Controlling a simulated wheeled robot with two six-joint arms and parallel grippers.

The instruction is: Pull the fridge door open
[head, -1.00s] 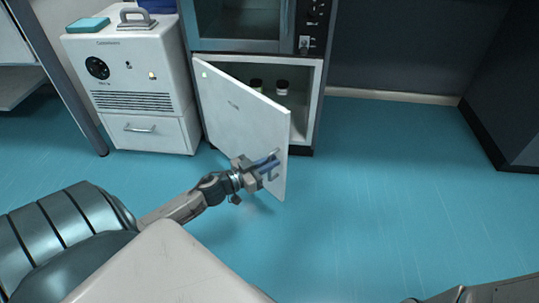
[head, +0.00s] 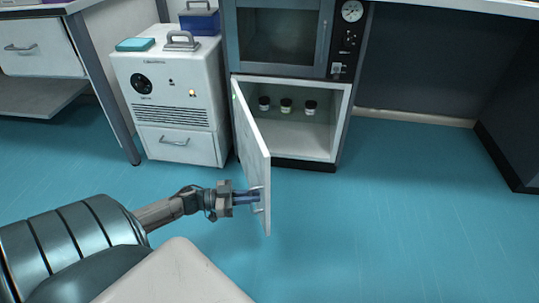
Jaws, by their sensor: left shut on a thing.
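The fridge door (head: 251,150) is white, hinged on its left side, and stands wide open, nearly edge-on to me. The fridge (head: 300,138) is a low white compartment under an oven-like unit, and its inside shows. My left gripper (head: 246,197) is at the door's free edge, low down, shut on the door handle (head: 258,199), which is partly hidden by the fingers and the door edge. My right gripper is not in view.
Several small dark-lidded jars (head: 286,105) stand inside the fridge. A white cabinet unit (head: 175,95) with a drawer stands left of the door. The blue floor (head: 400,220) is clear in front and to the right.

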